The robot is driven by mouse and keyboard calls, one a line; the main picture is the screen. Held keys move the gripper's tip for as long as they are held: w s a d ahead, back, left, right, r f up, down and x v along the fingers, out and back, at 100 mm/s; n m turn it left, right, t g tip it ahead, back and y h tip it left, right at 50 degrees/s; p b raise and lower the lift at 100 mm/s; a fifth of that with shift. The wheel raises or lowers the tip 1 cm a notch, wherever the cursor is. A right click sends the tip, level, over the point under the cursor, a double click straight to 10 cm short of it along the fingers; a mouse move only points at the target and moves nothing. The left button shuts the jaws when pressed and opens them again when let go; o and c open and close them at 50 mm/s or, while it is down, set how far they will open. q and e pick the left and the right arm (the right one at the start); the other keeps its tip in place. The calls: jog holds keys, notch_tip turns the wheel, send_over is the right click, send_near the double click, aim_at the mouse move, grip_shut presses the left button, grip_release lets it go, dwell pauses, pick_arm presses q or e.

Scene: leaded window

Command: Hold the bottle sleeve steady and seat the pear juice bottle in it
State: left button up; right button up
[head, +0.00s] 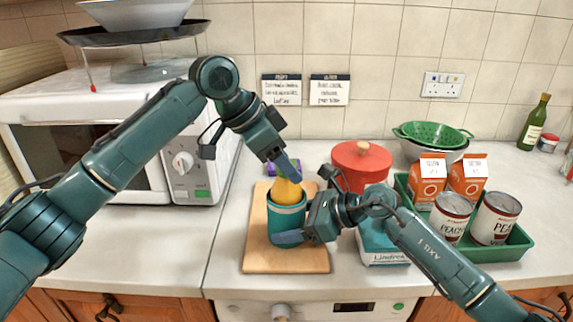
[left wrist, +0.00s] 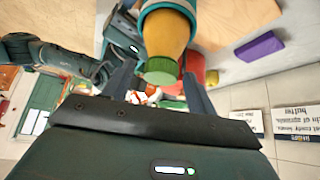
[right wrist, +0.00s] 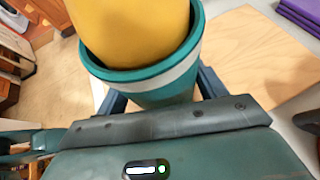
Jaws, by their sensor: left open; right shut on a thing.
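The teal bottle sleeve (head: 287,222) with a pale band stands upright on the wooden board. My right gripper (head: 290,237) is shut on the sleeve from the right; the sleeve is between its fingers in the right wrist view (right wrist: 158,92). The yellow pear juice bottle (head: 286,191) stands inside the sleeve with its upper part showing; its base is hidden. In the left wrist view its green cap (left wrist: 161,71) shows. My left gripper (head: 285,172) is open above the bottle, its fingers on either side of the cap and apart from it.
The wooden board (head: 258,258) lies on the counter. A red lidded pot (head: 361,166) and a teal-and-white box (head: 383,248) stand right of the sleeve. A green tray (head: 513,250) holds cartons and cans. A microwave (head: 185,150) stands at left.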

pick_arm(q)
jog(key=v, duration=1.1)
pick_arm(e)
jog(key=o, duration=0.8)
